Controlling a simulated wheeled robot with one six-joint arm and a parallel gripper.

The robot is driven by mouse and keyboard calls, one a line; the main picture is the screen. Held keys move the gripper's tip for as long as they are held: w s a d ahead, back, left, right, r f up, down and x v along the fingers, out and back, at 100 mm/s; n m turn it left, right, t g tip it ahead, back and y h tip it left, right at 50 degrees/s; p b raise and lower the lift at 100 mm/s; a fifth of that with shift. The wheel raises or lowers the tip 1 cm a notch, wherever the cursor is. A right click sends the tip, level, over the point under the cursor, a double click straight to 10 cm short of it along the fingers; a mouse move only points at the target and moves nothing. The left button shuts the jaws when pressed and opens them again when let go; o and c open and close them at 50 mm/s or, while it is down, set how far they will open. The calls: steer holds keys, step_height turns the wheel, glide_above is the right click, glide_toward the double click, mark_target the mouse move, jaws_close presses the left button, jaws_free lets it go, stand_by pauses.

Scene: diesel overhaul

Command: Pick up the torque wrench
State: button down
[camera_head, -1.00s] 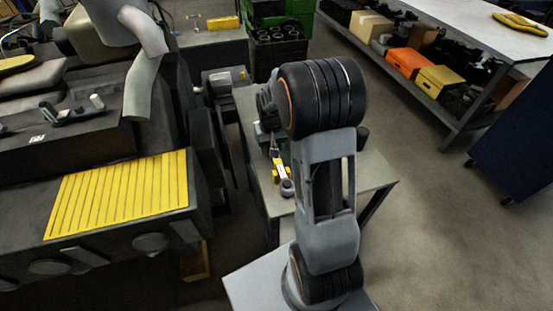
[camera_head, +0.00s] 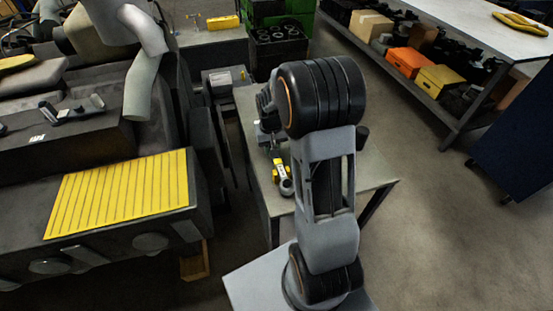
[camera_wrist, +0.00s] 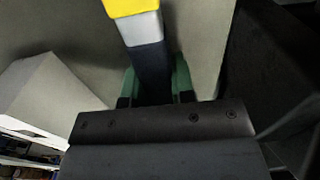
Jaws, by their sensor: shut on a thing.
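The torque wrench (camera_wrist: 141,30) shows in the wrist view as a bar with a yellow part at the top edge, a grey band and a black section. My gripper (camera_wrist: 155,78) is shut on the black section, with a green finger on each side. The wrench's far end is cut off by the frame. In the head view my arm covers most of the gripper. A yellow piece with a white patch and a dark round end (camera_head: 282,175) shows just left of my arm, over the bench; I cannot tell whether it is part of the wrench.
The grey bench (camera_head: 375,172) stands behind my arm. A large dark engine with a yellow ribbed panel (camera_head: 120,192) is on the left. A shelf table (camera_head: 480,35) with boxes is at the back right. Open floor (camera_head: 450,240) lies on the right.

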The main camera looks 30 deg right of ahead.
steer(key=shift+r, duration=0.15)
steer(key=shift+r, duration=0.55)
steer(key=s+a+r+b, duration=0.1)
steer(key=s+a+r, duration=0.5)
steer(key=a+r, duration=0.5)
steer(key=shift+a+r, duration=0.35)
steer(key=shift+a, duration=0.5)
steer(key=c, duration=1.6)
jaws_free()
jaws_close()
